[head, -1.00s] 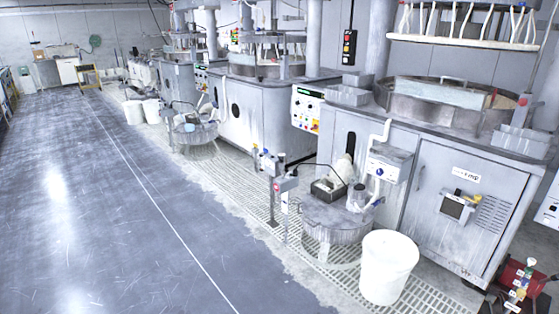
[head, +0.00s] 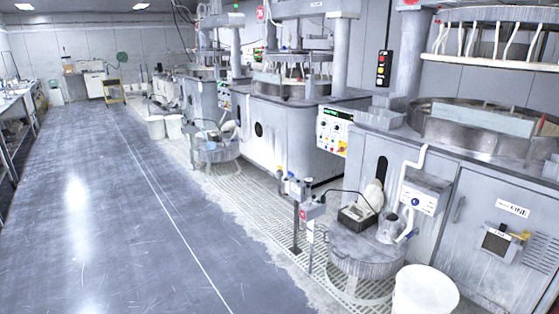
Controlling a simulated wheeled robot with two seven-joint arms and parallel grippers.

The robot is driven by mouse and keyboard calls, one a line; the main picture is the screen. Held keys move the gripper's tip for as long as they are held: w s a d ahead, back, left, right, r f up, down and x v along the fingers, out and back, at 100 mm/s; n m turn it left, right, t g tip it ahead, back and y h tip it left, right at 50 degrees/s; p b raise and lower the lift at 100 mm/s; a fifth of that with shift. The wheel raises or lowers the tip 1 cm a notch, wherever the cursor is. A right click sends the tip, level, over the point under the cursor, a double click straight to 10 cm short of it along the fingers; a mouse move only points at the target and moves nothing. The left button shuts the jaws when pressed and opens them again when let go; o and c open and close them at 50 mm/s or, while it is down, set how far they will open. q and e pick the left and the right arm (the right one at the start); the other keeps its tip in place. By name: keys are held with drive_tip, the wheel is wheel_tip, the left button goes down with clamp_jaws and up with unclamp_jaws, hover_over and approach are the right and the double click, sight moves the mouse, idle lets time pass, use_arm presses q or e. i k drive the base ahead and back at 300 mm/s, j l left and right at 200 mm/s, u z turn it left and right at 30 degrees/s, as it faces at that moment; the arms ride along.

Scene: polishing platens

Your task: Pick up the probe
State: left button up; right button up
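I cannot make out the probe for sure. A small dark-framed device (head: 357,214) with a black cable (head: 345,191) sits on a round grey drum-like stand (head: 366,250) at the lower right of the head view. The cable arcs left toward a post with a small box (head: 312,207). A grey cup-like vessel (head: 388,228) stands beside the device on the drum. Neither of my grippers is in view.
A row of polishing machines (head: 292,128) runs along the right side. A white bucket (head: 425,292) stands in front of the nearest one. Floor grating (head: 262,212) borders the machines. The grey floor (head: 110,220) at left is wide and clear. A bench (head: 18,98) lines the left wall.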

sight(307, 181)
drive_tip(key=i+j+u, duration=0.35)
drive_tip(key=i, duration=0.55)
drive_tip(key=i+u, duration=0.35)
drive_tip(key=i, duration=0.6)
drive_tip(key=i+j+z, duration=0.25)
drive_tip(key=i+z, duration=0.25)
drive_tip(key=i, duration=0.3)
drive_tip(key=i+j+z, duration=0.45)
drive_tip(key=i, duration=0.3)
drive_tip(key=i+j+z, duration=0.5)
drive_tip(key=i+j, duration=0.15)
drive_tip(key=j, duration=0.25)
